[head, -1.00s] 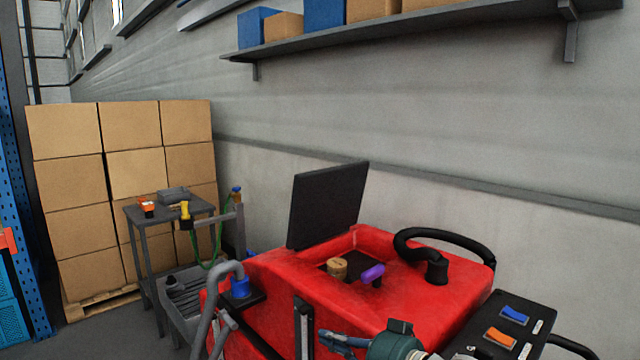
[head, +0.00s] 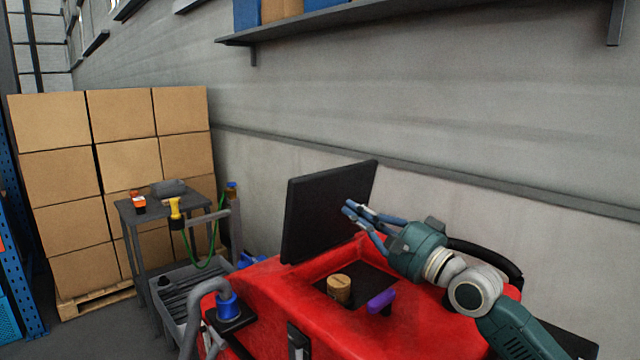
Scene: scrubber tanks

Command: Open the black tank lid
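The black tank lid (head: 318,222) stands raised, near upright and leaning slightly, at the back left of the red scrubber tank (head: 268,300). The dark tank opening (head: 362,282) in front of it is exposed. My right gripper (head: 349,207) reaches in from the right, above the tank. Its blue fingers are spread, and their tips are in front of the lid's right part. I cannot tell whether they touch it. Nothing shows between the fingers. My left gripper is not in view.
A tan cap (head: 339,289) and a purple handle (head: 381,302) sit by the opening. A black hose (head: 490,258) lies behind my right arm. A blue fitting with a grey hose (head: 229,305) is at front left. A grey cart (head: 178,207) and stacked boxes (head: 130,165) stand further left.

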